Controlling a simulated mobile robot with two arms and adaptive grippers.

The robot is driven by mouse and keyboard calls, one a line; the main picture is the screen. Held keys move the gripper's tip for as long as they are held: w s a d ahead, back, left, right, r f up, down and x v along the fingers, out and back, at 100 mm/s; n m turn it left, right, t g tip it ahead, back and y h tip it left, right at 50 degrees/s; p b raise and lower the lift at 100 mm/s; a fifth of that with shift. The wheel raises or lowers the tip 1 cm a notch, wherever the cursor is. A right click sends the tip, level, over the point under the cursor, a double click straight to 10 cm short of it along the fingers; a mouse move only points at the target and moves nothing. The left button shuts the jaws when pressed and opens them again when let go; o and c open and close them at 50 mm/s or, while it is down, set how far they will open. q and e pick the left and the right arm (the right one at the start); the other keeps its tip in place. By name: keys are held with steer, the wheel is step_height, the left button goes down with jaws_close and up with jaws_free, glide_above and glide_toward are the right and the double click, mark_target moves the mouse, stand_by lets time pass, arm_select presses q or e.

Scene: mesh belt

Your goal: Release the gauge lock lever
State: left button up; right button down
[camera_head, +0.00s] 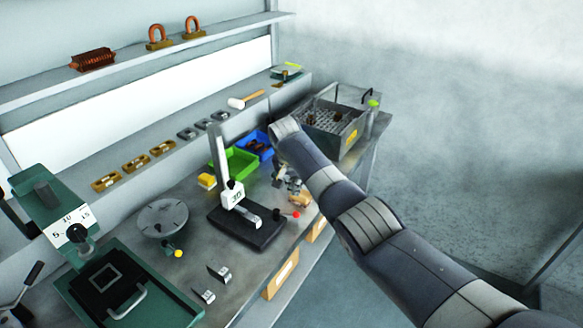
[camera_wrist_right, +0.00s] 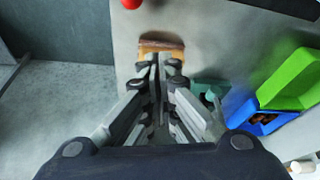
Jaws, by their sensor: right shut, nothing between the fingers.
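The gauge (camera_head: 237,193) stands on a dark base on the bench, with a white upright column and an arm reaching right. A red knob (camera_head: 296,215) shows beside the right end of its base; I take it for the lever's end, and the lever's position is unclear. The knob is cut by the top edge of the right wrist view (camera_wrist_right: 131,3). My right gripper (camera_head: 291,186) is shut and empty, behind the knob and apart from it. In the wrist view its fingertips (camera_wrist_right: 160,62) are at a small brown-and-tan block (camera_wrist_right: 162,46). My left gripper is out of view.
A green bin (camera_head: 240,162) and blue bin (camera_head: 258,145) stand behind the gauge. A metal basket (camera_head: 335,125) is at the far end. A round plate stand (camera_head: 162,218) and green machine (camera_head: 115,290) are at left. The bench's front edge runs close by the knob.

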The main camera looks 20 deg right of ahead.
arm_select(q)
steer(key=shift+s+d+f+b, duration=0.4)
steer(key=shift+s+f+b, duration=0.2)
steer(key=shift+b, duration=0.15)
arm_select(e)
steer(key=v, duration=0.8)
steer(key=shift+s+d, duration=0.15)
steer(key=shift+s, duration=0.1)
